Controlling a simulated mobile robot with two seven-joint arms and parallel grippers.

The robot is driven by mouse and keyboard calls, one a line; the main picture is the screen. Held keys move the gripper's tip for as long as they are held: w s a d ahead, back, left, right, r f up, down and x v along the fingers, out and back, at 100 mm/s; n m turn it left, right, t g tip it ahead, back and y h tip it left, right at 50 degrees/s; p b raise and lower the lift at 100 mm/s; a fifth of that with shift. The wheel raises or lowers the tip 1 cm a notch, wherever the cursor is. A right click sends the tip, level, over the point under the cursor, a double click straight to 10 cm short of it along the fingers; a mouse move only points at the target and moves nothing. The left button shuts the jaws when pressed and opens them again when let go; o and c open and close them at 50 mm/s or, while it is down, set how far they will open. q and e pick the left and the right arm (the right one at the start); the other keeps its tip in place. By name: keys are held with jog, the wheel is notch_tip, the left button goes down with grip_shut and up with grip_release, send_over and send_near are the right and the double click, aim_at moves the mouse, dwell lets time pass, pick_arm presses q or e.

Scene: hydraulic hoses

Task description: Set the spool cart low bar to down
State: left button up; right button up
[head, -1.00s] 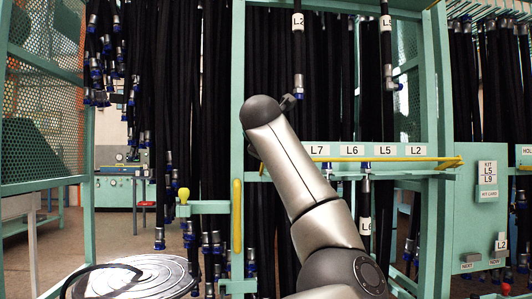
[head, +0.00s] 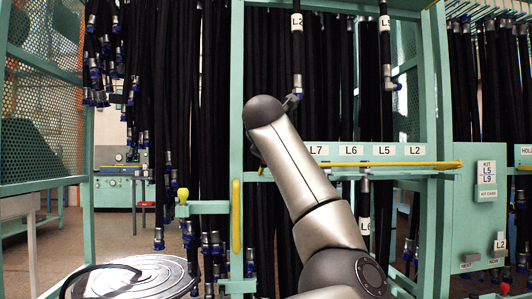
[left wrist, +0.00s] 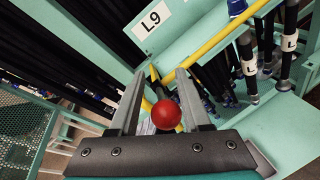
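The yellow low bar (head: 395,165) runs level across the front of the teal label rail, just under the L7, L6, L5 and L2 labels. In the left wrist view a yellow bar (left wrist: 215,42) slants past the L9 label. A red ball knob (left wrist: 166,115) sits between the fingers of my left gripper (left wrist: 160,85). The fingers stand apart, with a gap visible on the ball's left side; contact on the right is unclear. In the head view my left arm hides its gripper and the bar's left end. My right gripper is not in view.
Black hoses hang densely behind the rail (head: 400,151). A teal post with a vertical yellow handle (head: 236,215) stands left of my arm. A round metal plate (head: 150,272) lies low at left. A teal kit panel (head: 480,220) stands at right.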

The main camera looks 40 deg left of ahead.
pick_arm(q)
jog(key=shift+o, duration=1.4)
jog(key=shift+s+a, duration=0.1)
jog(key=shift+a, duration=0.1)
jog(key=v, duration=1.5)
jog(key=shift+s+p, duration=0.15)
jog(key=shift+p, duration=0.2)
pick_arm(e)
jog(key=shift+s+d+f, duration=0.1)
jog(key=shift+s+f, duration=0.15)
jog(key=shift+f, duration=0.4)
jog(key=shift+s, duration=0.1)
